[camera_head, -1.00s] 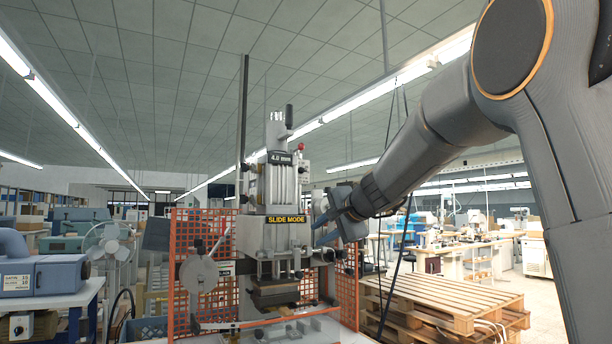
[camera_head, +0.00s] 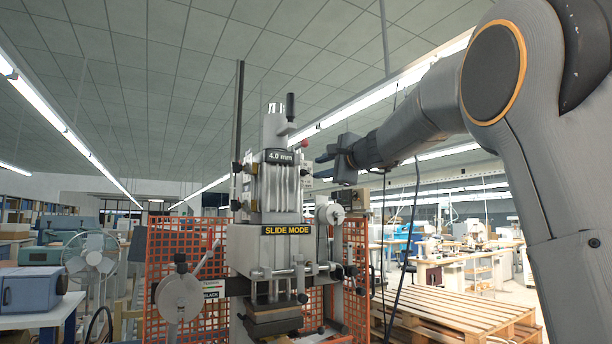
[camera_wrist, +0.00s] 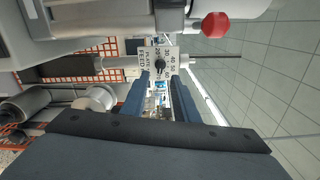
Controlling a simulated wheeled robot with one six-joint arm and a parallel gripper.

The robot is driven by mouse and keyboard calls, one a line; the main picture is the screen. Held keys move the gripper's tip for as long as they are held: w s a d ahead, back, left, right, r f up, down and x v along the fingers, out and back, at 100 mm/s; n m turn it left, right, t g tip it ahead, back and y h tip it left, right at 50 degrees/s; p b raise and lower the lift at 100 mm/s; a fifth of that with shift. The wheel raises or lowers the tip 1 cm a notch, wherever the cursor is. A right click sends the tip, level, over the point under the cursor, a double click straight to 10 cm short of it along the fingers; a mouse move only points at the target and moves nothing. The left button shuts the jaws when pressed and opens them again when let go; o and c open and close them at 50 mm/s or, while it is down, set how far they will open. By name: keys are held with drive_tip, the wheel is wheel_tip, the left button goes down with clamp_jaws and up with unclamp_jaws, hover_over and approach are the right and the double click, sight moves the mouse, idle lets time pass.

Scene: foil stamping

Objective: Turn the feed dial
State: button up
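The feed dial (camera_wrist: 160,66) is a small black knob on a white plate (camera_wrist: 172,58) with printed numbers and the word FEED. In the wrist view it lies ahead of my gripper (camera_wrist: 167,80), near the line between its two blue fingers. The fingers are apart, with nothing between them, and do not appear to touch the dial. In the head view my gripper (camera_head: 322,166) is just right of the upper part of the stamping machine (camera_head: 283,190), fingers pointing left.
A red knob (camera_wrist: 214,25) sticks out near the plate in the wrist view. White rollers (camera_wrist: 97,98) lie lower left. Orange mesh guards (camera_head: 190,245) flank the machine. A wooden pallet stack (camera_head: 455,310) stands at right.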

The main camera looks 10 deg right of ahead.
sight(307, 172)
drive_tip(key=shift+p+x, duration=1.8)
drive_tip(key=shift+x, duration=2.1)
clamp_jaws()
